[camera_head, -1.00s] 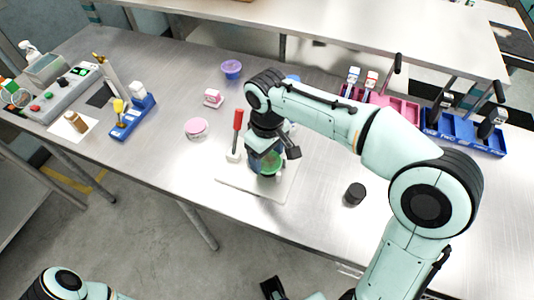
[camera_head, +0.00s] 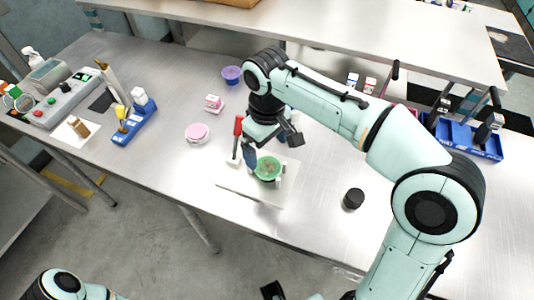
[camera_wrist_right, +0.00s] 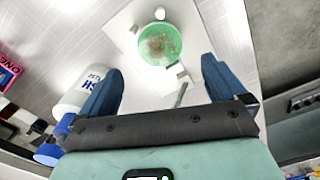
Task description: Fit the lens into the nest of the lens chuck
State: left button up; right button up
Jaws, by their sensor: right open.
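The lens chuck is a white plate (camera_head: 232,187) near the table's front edge, with an upright red-handled lever (camera_head: 238,126) at its left. A green round piece with a see-through, brownish middle (camera_head: 268,168) sits on it, between small white blocks. It also shows in the wrist view (camera_wrist_right: 160,44). I cannot tell whether it is the lens, the nest, or the lens lying in the nest. My right gripper (camera_head: 266,160) is over the plate. In the wrist view its blue fingers (camera_wrist_right: 162,66) are wide apart and empty, with the green piece beyond them.
A black cylinder (camera_head: 353,198) stands right of the plate. A pink-lidded jar (camera_head: 197,132), a pink-and-white block (camera_head: 213,103) and a purple cup (camera_head: 231,74) stand to the left. A white bottle (camera_wrist_right: 76,90) is close to a finger. Blue trays (camera_head: 465,137) stand far right.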

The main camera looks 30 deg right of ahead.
notch_tip(320, 180, up, 6)
jog(key=shift+p, duration=0.6)
